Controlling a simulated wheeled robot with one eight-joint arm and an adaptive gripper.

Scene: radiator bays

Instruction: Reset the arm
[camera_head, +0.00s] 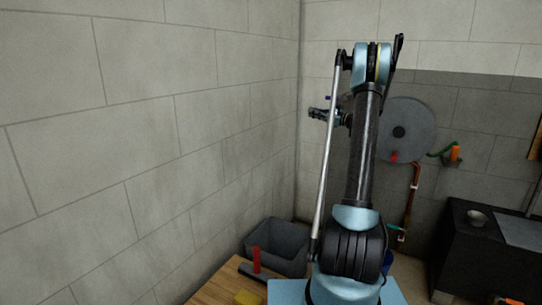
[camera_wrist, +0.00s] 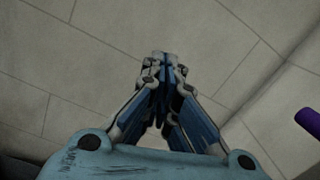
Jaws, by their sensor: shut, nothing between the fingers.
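My arm stands raised in the middle of the head view, its upper links nearly vertical. My gripper (camera_head: 317,113) is left of the arm at mid-height, pointing left towards the wall and clear of the table. In the wrist view my gripper (camera_wrist: 162,62) has its fingertips together with nothing between them.
A round grey disc (camera_head: 410,118) and a copper pipe (camera_head: 413,190) are on the back wall. A dark bench (camera_head: 470,245) stands right.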

